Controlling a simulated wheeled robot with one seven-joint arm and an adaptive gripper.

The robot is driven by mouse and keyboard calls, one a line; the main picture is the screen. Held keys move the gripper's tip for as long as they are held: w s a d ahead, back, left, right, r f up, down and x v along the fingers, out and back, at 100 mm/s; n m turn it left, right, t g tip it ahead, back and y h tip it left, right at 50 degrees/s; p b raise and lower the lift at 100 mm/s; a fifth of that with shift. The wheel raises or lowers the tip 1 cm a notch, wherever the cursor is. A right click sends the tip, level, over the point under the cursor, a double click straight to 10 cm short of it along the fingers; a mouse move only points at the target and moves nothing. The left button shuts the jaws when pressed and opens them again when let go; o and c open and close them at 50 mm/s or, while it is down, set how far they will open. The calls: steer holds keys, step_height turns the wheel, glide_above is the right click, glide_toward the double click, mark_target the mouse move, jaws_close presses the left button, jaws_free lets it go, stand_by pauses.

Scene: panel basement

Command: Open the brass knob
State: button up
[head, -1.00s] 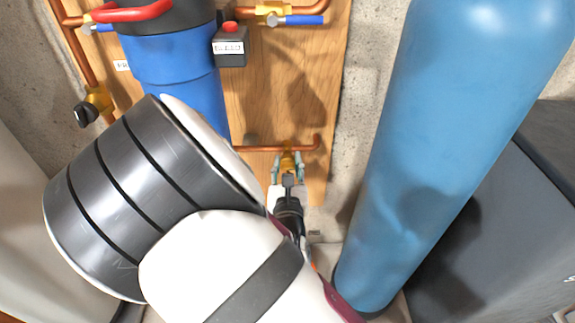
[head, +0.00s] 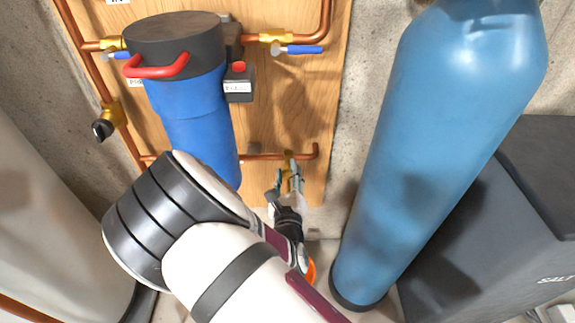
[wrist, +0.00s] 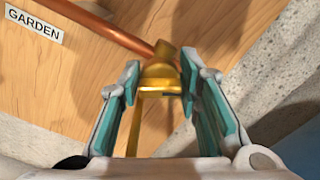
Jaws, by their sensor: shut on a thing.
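The brass knob (wrist: 158,75) is part of a brass fitting at the end of a copper pipe, low on the wooden panel. In the wrist view it lies between the two teal-padded fingers of my gripper (wrist: 161,63), with a thin brass frame reaching back between them. My gripper is shut on it, the fingers held apart by its width. In the head view my gripper (head: 288,178) is at the fitting, just below the copper pipe, and hides most of the brass. How far the knob is turned cannot be told.
A blue filter housing (head: 195,115) with a red handle stands up-left of my gripper. A tall blue tank (head: 430,150) is close on the right, with a dark salt bin (head: 500,240) beside it. A GARDEN label (wrist: 34,24) is on the wooden panel (head: 315,100).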

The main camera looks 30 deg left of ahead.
steer(key=n+p, duration=0.4)
steer(key=n, duration=0.1)
steer(key=shift+s+f+n+p, duration=0.1)
steer(key=shift+s+n+p, duration=0.05)
steer(key=shift+n+p, duration=0.2)
steer(key=n+p, duration=0.2)
steer(key=n, duration=0.3)
steer(key=shift+f, duration=0.2)
steer(key=shift+n+p, duration=0.25)
steer(key=shift+p, duration=0.1)
steer(key=o, duration=1.1)
